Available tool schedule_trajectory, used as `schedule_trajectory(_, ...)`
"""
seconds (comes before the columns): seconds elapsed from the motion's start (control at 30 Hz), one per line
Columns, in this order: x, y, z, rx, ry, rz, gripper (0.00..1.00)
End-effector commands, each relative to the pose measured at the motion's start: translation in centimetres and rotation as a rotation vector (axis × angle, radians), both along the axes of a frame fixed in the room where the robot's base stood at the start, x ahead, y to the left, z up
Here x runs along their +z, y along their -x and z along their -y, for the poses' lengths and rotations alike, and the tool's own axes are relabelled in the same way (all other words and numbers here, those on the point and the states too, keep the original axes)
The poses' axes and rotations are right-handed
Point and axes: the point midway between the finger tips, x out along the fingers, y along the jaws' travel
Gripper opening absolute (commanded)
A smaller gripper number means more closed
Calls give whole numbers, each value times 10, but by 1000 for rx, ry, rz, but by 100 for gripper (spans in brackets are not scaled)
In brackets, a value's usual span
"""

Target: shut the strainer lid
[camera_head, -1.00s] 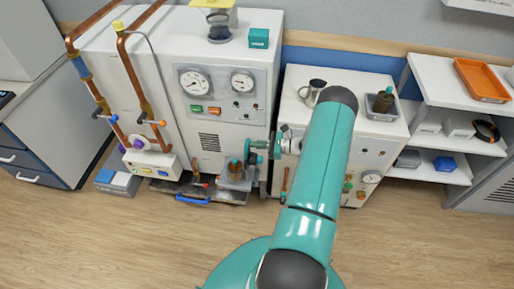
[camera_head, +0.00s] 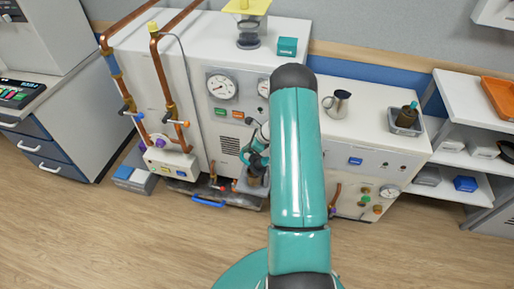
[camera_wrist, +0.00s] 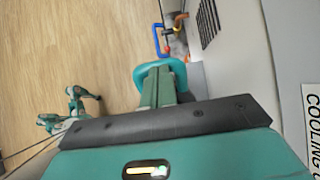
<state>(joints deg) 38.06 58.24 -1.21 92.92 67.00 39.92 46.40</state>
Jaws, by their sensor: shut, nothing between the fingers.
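My gripper (camera_head: 257,158) is shut and empty, in front of the white cabinet's lower front; my arm partly covers the view around it. In the wrist view its closed teal fingers (camera_wrist: 158,78) show, with nothing between them. Low on the floor by the cabinet is a dark metal tray-like unit with a blue handle (camera_head: 208,203), which also shows in the wrist view (camera_wrist: 157,42), beyond the fingertips and apart from them. A small red-handled valve (camera_head: 213,180) stands beside it. I cannot tell for sure which part is the strainer lid, or how far open it is.
The gauge cabinet (camera_head: 225,130) stands close to my gripper's side. Copper pipes (camera_head: 165,80) with valves rise at left. A second white cabinet (camera_head: 370,150) with a metal jug (camera_head: 338,103) on top is at right. The wooden floor (camera_head: 120,240) in front is clear.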

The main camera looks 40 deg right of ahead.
Motion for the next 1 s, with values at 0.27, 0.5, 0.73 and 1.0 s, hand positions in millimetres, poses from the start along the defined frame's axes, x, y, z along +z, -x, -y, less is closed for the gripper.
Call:
schedule_trajectory(0.27, -27, -28, -25, 12, 160, -200, 0)
schedule_trajectory(0.5, -51, -42, -36, 9, 275, -350, 0)
schedule_trajectory(0.73, -71, -50, -41, 1, 323, -421, 0)
schedule_trajectory(1.0, -92, -57, -46, 1, 321, -419, 0)
